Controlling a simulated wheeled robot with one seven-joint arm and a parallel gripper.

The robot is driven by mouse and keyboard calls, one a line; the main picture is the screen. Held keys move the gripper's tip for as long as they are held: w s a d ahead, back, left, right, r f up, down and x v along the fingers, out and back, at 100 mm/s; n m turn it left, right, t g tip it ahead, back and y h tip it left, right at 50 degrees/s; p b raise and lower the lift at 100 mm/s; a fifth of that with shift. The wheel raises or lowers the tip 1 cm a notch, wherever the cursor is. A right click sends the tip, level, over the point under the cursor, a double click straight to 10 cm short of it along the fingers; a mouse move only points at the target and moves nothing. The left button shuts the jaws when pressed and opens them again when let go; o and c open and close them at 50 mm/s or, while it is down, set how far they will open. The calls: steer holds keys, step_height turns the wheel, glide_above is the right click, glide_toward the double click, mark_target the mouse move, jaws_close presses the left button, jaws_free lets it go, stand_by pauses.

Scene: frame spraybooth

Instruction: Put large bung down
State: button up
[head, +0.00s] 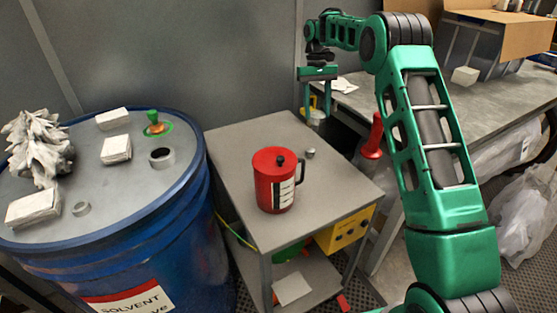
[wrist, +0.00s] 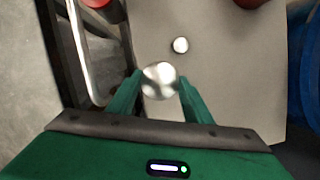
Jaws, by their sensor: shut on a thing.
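The large bung (wrist: 159,80) is a round, shiny silver piece between the fingertips of my gripper (wrist: 160,88) in the wrist view. In the head view my gripper (head: 316,103) points down near the back right corner of the small grey table (head: 240,150). The bung (head: 316,116) shows there as a pale piece below the fingers, partly hidden. My gripper is shut on it and appears to hold it above the table's level. A smaller silver bung (head: 310,153) sits on the tabletop; it also shows in the wrist view (wrist: 180,45).
A red canister (head: 270,180) with a handle stands on the small table. A blue drum (head: 100,240) at left bears white blocks, rings and a green-orange fitting. A long workbench (head: 470,115) stands at right, with a red-handled thing (head: 373,135) nearby. The table's left part is clear.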

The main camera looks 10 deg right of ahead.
steer(key=shift+s+r+m, duration=0.35)
steer(key=shift+r+m, duration=0.1)
steer(key=shift+m, duration=0.15)
steer(key=s+a+r+m+t+y, duration=0.25)
steer(key=s+r+m, duration=0.45)
steer(key=m, duration=0.4)
steer(key=m+t, duration=0.3)
steer(key=m, duration=1.1)
glide_above(312, 183)
steer(key=d, duration=0.1)
steer(key=f, duration=1.1)
steer(key=s+f, duration=0.1)
steer(key=f, duration=0.5)
steer(key=shift+d, duration=0.1)
steer(key=o, duration=0.9)
steer(key=shift+f, duration=0.1)
